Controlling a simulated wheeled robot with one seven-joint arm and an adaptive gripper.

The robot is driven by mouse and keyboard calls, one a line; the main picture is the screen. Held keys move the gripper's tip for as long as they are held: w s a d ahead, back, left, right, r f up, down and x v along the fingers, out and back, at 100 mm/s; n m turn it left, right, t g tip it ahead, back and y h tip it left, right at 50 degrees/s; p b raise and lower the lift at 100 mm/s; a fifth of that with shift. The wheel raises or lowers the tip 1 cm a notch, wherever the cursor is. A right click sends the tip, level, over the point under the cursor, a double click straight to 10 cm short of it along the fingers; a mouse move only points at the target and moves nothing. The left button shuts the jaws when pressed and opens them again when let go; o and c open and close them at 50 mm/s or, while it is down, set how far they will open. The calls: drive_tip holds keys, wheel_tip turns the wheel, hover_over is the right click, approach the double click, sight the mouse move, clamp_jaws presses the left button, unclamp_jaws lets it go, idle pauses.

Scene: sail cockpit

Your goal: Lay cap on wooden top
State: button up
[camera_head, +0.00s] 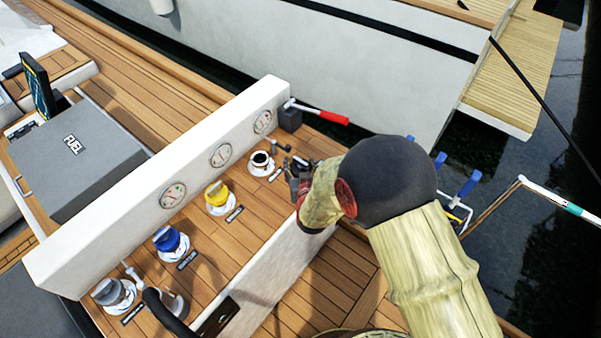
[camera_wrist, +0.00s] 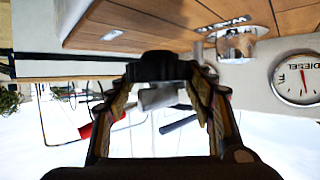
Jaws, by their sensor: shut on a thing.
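My gripper (camera_head: 297,170) is over the far right end of the wooden top (camera_head: 203,265). In the wrist view, its two fingers close on a black cap (camera_wrist: 160,67) from both sides. The cap is hard to make out in the head view, where the fingers and wrist cover it. An uncapped filler with a dark opening and pale rim (camera_head: 261,161) stands on the top just left of my gripper. A silver filler fitting (camera_wrist: 236,45) shows close by in the wrist view.
Yellow (camera_head: 218,197), blue (camera_head: 168,239) and grey (camera_head: 112,292) caps sit on the other fillers. A white gauge panel (camera_head: 190,178) rises behind them. A red-handled tool (camera_head: 330,116) projects at the far end. Bare wood lies between the labels.

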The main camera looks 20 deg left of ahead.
sight(300, 171)
drive_tip(key=f+b, duration=0.1)
drive_tip(key=f, duration=0.1)
drive_tip(key=f+b, duration=0.1)
drive_tip(key=shift+w+f, duration=0.2)
drive_tip(key=shift+f, duration=0.2)
drive_tip(key=shift+r, duration=0.1)
drive_tip(key=o, duration=0.8)
drive_tip(key=shift+f, duration=0.2)
drive_tip(key=o, duration=0.4)
drive_tip(key=shift+o, duration=0.4)
drive_tip(key=shift+r, duration=0.15)
